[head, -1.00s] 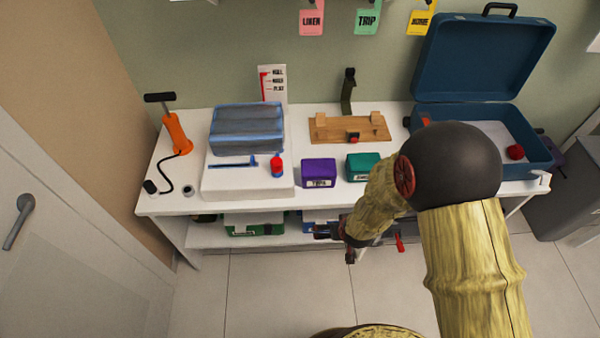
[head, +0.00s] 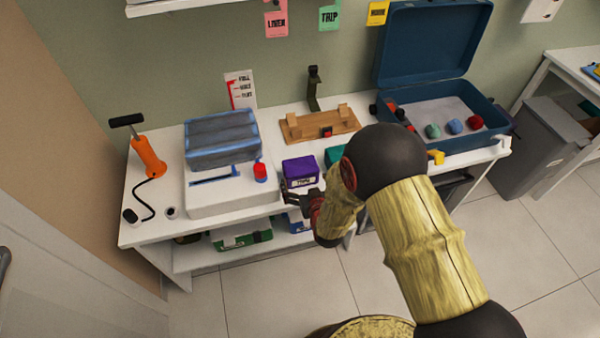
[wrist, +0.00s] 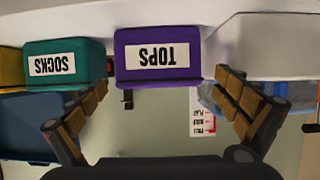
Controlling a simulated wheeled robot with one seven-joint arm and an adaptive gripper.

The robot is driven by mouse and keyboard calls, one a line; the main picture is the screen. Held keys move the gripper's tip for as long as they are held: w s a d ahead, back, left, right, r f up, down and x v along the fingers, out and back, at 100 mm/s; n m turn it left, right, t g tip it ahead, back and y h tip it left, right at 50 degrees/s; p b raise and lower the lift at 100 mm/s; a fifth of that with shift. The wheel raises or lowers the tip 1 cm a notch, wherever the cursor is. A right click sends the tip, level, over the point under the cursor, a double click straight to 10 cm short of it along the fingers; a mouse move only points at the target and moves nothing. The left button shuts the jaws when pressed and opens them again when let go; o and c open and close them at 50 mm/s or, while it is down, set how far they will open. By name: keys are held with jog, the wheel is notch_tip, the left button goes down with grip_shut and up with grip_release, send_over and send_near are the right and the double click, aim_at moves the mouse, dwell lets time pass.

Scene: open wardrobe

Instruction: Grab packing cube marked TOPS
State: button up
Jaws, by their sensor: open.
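The purple packing cube (head: 300,172) sits on the white table near its front edge. In the wrist view, which is upside down, the TOPS cube (wrist: 158,54) shows its white label between and beyond my fingers. My gripper (head: 305,203) is open and empty, in front of the cube and apart from it. Its two fingers show in the wrist view (wrist: 161,108), spread wider than the cube. A teal cube marked SOCKS (wrist: 65,64) is beside it; in the head view my arm partly hides the teal cube (head: 335,155).
A white block (head: 225,195) with a blue-edged grey box (head: 222,138) stands left of the cube. A wooden stand (head: 320,124) is behind. An open blue suitcase (head: 480,135) holds several round items. A green cube (head: 235,237) lies on the lower shelf.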

jog(key=b+x, duration=0.1)
jog(key=x, duration=0.1)
jog(key=b+x, duration=0.1)
jog(key=x, duration=0.1)
jog(key=b+x, duration=0.1)
jog(key=x, duration=0.2)
jog(key=shift+d+f, duration=0.15)
jog(key=shift+f, duration=0.15)
jog(key=shift+w+r, duration=0.1)
jog(key=shift+c, duration=0.3)
jog(key=c, duration=0.9)
